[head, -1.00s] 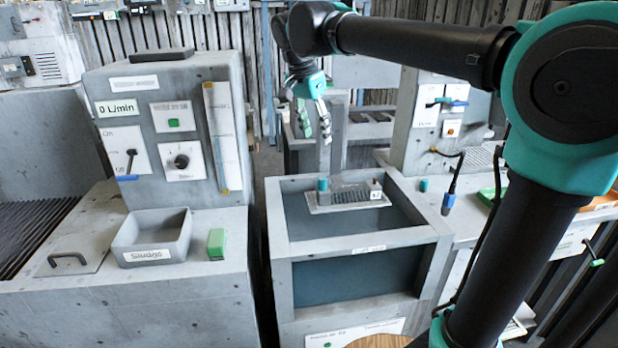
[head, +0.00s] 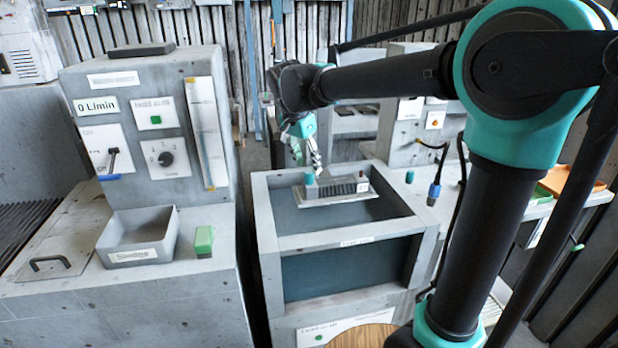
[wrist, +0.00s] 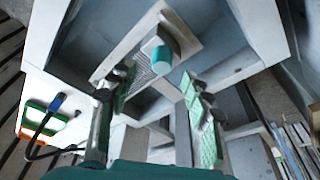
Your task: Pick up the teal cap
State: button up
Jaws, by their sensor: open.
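A teal cap (head: 310,180), a short upright cylinder, stands at the left end of a pale plate (head: 312,203) in the open tank (head: 345,241). A similar small teal piece (head: 409,177) stands on the ledge right of the tank. My gripper (head: 308,158) is open above the plate, close over the cap. In the wrist view, my gripper's (wrist: 158,78) two green-padded fingers are spread. The cap (wrist: 164,56) shows just beyond the fingertips, in line with the gap between them. Nothing is between the fingers.
A dark ribbed block (head: 338,187) stands on the plate right beside the cap. The tank's raised rim surrounds the plate. A grey bin (head: 140,240) and a green block (head: 204,241) sit on the left bench. A cable with a blue connector (head: 434,192) hangs at right.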

aim_at(309, 172)
jog(key=x, duration=0.4)
jog(key=shift+a+f, duration=0.1)
jog(key=shift+f, duration=0.05)
jog(key=c, duration=1)
notch_tip(309, 172, up, 20)
jog(key=shift+r, duration=0.1)
jog(key=shift+w, duration=0.1)
